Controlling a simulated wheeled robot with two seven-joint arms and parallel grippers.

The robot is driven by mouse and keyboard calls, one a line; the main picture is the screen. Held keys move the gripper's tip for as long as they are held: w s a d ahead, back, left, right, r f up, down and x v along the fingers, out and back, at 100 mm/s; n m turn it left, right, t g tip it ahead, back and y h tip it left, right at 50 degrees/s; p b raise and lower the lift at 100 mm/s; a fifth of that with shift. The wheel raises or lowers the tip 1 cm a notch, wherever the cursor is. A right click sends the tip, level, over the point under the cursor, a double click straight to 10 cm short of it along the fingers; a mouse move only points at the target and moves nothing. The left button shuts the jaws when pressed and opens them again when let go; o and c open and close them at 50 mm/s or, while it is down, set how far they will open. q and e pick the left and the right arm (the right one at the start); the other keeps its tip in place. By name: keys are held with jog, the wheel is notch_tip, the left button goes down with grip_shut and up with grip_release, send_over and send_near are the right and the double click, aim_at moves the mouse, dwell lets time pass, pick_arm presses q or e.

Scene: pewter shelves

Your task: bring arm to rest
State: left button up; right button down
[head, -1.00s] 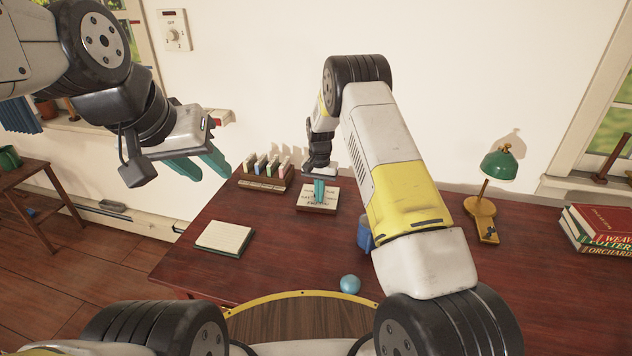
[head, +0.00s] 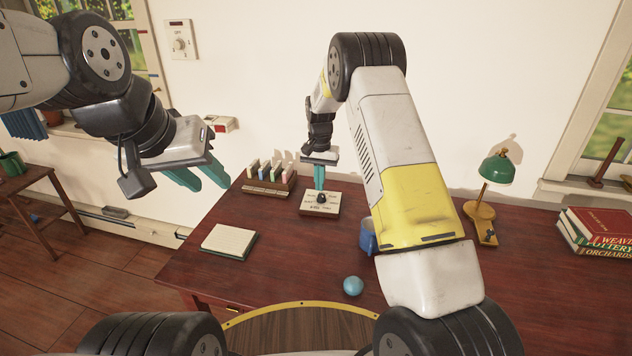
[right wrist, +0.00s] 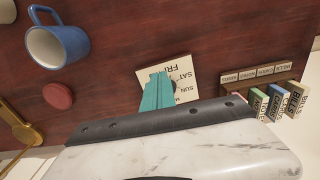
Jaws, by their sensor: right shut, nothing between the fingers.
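My right gripper (head: 319,178) is shut and empty, pointing down above the day dial board (head: 320,205) on the desk. The board is cream with printed day names and a dark knob in its middle. In the right wrist view the teal fingers (right wrist: 157,93) lie together and hide part of the board (right wrist: 182,72). My left gripper (head: 203,174) hangs in the air at the left, before the wall. Its two teal fingers are apart, with nothing between them.
A card sorter (head: 268,180) stands left of the board, a notepad (head: 229,241) nearer. A blue mug (head: 367,236) is partly hidden by my right arm. A teal ball (head: 353,286), green lamp (head: 497,169) and books (head: 597,232) are also there. The wrist view shows a red disc (right wrist: 58,95).

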jog(key=s+d+r+t+y, duration=0.15)
jog(key=s+r, duration=0.25)
jog(key=r, duration=0.4)
jog(key=s+d+r+n, duration=0.1)
jog(key=s+d+r, duration=0.1)
jog(key=s+r, duration=0.4)
jog(key=s+d+r+t, duration=0.1)
jog(key=s+d+r, duration=0.15)
jog(key=r, duration=0.65)
jog(key=s+r+n+t, duration=0.1)
jog(key=s+r+t, duration=0.1)
jog(key=s, duration=1)
jog(key=s+d+r+n+t, duration=0.1)
jog(key=s+r+n, duration=0.1)
jog(key=s, duration=1.1)
jog(key=shift+d+r+t+y, duration=0.15)
jog(key=shift+r+t+y, duration=0.05)
jog(key=shift+t+y, duration=0.15)
